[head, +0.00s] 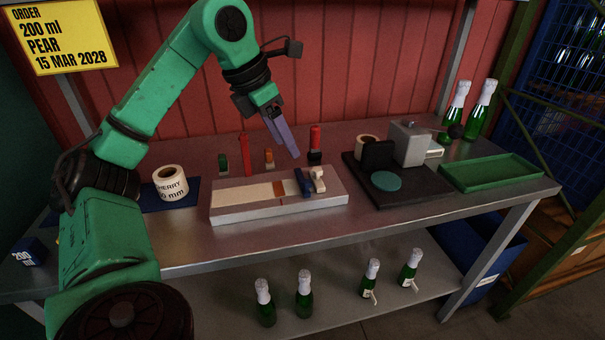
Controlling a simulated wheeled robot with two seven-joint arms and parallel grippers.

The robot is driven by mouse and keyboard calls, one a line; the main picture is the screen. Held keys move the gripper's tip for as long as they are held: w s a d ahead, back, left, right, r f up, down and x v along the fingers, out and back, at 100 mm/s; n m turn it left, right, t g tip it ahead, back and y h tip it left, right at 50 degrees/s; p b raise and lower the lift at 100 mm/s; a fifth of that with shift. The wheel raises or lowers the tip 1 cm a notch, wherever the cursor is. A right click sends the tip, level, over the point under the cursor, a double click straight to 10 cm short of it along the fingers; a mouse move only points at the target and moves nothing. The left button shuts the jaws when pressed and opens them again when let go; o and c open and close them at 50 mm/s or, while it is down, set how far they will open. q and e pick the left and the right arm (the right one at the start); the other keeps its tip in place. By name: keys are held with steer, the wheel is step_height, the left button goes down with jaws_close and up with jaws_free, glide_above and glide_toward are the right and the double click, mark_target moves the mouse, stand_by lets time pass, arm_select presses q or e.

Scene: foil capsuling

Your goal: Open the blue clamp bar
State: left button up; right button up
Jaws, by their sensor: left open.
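The blue clamp bar (302,183) is a short dark blue piece near the right end of a pale flat block (235,213) on the bench. A cream-coloured clamp piece (318,180) stands right beside it. An orange-brown strip lies on the block just left of the blue bar. Whether the bar is fully down cannot be told at this size. My left gripper (290,150) is open, its purple-grey fingers pointing down above and behind the block, apart from the bar. Nothing shows between the fingers. My right gripper is out of view.
Red, green and orange upright pieces stand behind the block, one red-topped piece (315,140) near my fingers. A label roll (170,183) is at left. A black-based device (410,192), a green tray (490,172) and bottles (479,110) are at right. The bench front is clear.

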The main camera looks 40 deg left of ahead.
arm_select(q)
steer(key=b, duration=0.1)
glide_toward(306, 181)
steer(key=f, duration=0.2)
steer(key=x, duration=0.5)
steer(key=shift+w, duration=0.35)
steer(key=shift+w+d+f, duration=0.1)
steer(key=shift+d+f, duration=0.15)
steer(key=shift+f, duration=0.05)
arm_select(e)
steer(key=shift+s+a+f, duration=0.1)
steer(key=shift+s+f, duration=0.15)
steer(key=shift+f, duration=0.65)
arm_select(q)
steer(key=shift+a, duration=0.1)
jaws_close()
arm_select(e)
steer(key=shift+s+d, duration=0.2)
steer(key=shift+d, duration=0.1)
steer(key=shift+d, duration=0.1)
